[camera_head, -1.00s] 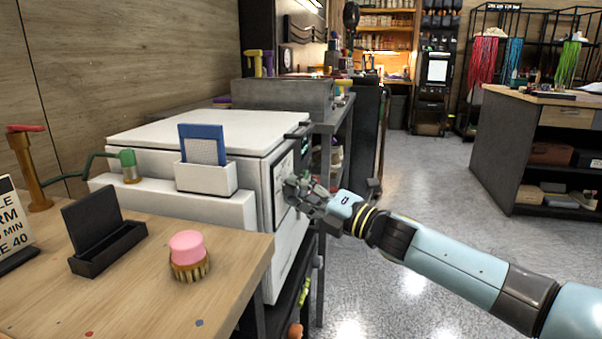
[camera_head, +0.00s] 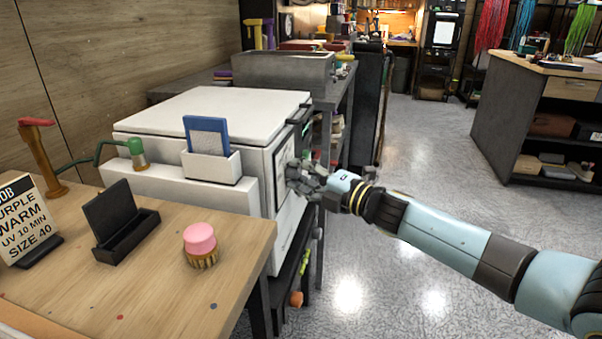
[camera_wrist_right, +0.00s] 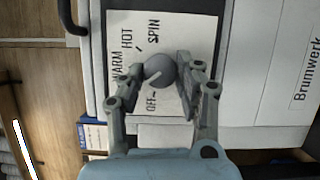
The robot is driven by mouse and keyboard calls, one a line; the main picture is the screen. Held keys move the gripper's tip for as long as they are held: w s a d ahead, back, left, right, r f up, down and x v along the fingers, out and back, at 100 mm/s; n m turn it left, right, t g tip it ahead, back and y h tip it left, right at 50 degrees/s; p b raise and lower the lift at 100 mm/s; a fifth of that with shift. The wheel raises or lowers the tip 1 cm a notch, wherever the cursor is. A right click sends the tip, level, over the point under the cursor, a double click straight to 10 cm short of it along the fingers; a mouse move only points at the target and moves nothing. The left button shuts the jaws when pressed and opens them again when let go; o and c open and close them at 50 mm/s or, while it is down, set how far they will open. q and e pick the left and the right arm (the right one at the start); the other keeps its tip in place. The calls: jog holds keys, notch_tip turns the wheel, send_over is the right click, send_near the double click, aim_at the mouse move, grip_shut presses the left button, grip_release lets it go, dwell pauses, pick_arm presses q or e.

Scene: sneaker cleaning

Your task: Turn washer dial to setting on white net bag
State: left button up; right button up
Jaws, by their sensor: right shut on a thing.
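The white washer (camera_head: 225,110) stands beside the wooden bench; its front panel faces right in the head view. In the right wrist view, its grey round dial (camera_wrist_right: 160,66) sits on a white label plate (camera_wrist_right: 199,28) marked OFF, WARM, HOT and SPIN. I cannot identify a white net bag. My left gripper is not in view.
On the bench (camera_head: 150,285) are a job card (camera_head: 30,222) reading PURPLE WARM, a black holder (camera_head: 125,225) and a pink-topped brush (camera_head: 200,243). A white holder with a blue card (camera_head: 207,137) is at the washer's side. The floor (camera_head: 400,270) at right is clear.

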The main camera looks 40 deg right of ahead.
jog(key=o, duration=1.2)
jog(key=shift+c, duration=0.2)
jog(key=v, duration=1.2)
jog(key=s+a+f+m+g+h, duration=0.1)
jog(key=s+f+m+g+h, duration=0.45)
jog(key=f, duration=0.95)
jog(key=s+f+m+g, duration=0.2)
jog(key=s+f+m, duration=0.4)
jog(key=s+f, duration=0.75)
jog(key=s+a+f+m+g, duration=0.2)
jog(key=s+f, duration=0.3)
jog(key=s, duration=0.3)
jog(key=s+a+f+m+g, duration=0.2)
jog(key=s+f+m+g, duration=0.2)
jog(key=s, duration=0.5)
jog(key=s+a+f+m+g, duration=0.3)
jog(key=s+f+m, duration=0.1)
jog(key=s+f, duration=0.3)
jog(key=shift+s+f, duration=0.3)
jog(key=shift+s, duration=0.4)
